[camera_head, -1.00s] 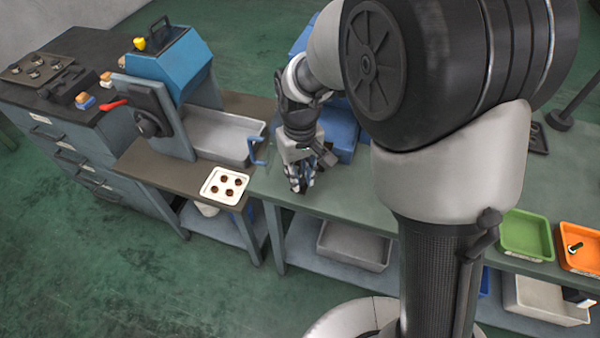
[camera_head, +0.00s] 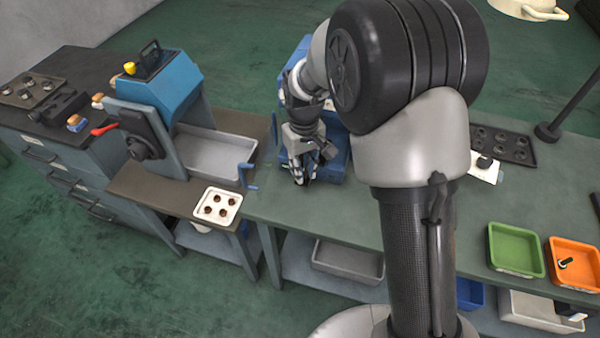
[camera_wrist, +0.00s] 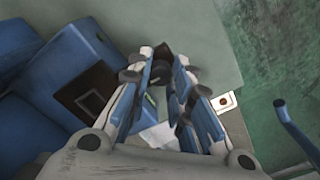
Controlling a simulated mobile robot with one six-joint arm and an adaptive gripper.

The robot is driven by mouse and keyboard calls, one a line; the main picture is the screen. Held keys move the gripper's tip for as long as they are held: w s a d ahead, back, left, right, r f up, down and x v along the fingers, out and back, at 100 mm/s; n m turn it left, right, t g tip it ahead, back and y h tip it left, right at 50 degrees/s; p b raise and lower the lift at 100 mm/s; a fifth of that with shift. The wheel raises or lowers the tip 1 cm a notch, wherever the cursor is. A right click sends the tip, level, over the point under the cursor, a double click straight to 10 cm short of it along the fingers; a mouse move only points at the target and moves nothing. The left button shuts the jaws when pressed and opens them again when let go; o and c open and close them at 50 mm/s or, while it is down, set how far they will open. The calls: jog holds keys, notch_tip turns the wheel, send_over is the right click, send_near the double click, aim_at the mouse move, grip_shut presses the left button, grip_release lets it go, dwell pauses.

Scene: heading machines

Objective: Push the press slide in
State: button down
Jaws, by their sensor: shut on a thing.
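My gripper (camera_head: 300,179) points down over the green bench, close in front of a blue machine (camera_head: 335,158) that my arm partly hides. In the wrist view my gripper (camera_wrist: 165,75) has its fingers close together around a small dark part (camera_wrist: 160,52). Whether this part belongs to the press slide cannot be told. The blue machine fills the left of the wrist view (camera_wrist: 45,115), with a dark square plate (camera_wrist: 98,84) on one face. I cannot clearly make out the press slide; it may be hidden behind my gripper and arm.
Left stand another blue machine (camera_head: 165,88), a grey trough (camera_head: 215,160), a blue crank handle (camera_head: 248,175) and a white tray (camera_head: 233,213) with brown pieces. Right are green (camera_head: 515,270) and orange (camera_head: 572,285) trays and a dark mould tray (camera_head: 503,147).

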jog(key=shift+s+a, duration=0.15)
jog(key=shift+s, duration=0.25)
jog(key=c, duration=1.4)
grip_release()
notch_tip(320, 180, up, 12)
jog(key=shift+c, duration=0.2)
